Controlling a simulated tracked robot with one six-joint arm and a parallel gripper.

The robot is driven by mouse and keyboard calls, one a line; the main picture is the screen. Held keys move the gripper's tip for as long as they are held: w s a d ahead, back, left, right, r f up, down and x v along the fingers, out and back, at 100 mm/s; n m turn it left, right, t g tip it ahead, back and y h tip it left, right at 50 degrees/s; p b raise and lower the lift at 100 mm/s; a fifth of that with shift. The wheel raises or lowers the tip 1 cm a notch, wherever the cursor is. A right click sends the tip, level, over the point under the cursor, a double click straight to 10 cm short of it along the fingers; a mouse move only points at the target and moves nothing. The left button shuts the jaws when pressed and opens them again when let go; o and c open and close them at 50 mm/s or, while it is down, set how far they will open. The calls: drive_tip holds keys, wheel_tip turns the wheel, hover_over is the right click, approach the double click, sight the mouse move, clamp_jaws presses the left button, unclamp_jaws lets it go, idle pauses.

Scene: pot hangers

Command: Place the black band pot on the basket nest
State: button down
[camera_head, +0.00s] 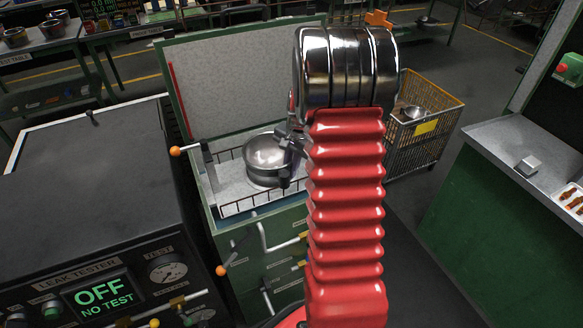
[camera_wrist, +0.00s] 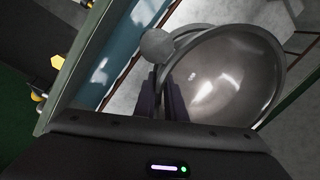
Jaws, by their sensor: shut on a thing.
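A metal pot (camera_head: 266,153) sits upright inside a wire-railed basket (camera_head: 237,207) in the top of a green cabinet. A dark line shows low on its side. Whether the pot rests fully on the floor of the basket cannot be told. My gripper (camera_head: 290,160) is at the pot's right side, shut on its edge. In the wrist view my gripper's dark fingers (camera_wrist: 165,98) are closed at the left edge of the pot (camera_wrist: 232,78), beside a round grey tab. My arm hides the area right of the pot.
A raised grey panel (camera_head: 240,85) stands behind the basket. Orange-knobbed levers (camera_head: 176,151) flank the cabinet. The leak tester (camera_head: 100,285) reads OFF, NO TEST. A wire cart (camera_head: 425,130) holding a bowl stands right, behind my arm. A green bench (camera_head: 490,200) is further right.

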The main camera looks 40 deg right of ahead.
idle(0.3)
drive_tip(key=c, duration=1.8)
unclamp_jaws()
drive_tip(key=shift+f, duration=0.1)
drive_tip(key=r, duration=0.4)
drive_tip(key=s+r, duration=0.1)
drive_tip(key=r, duration=0.7)
drive_tip(key=shift+s+d, duration=0.25)
drive_tip(key=shift+d, duration=0.1)
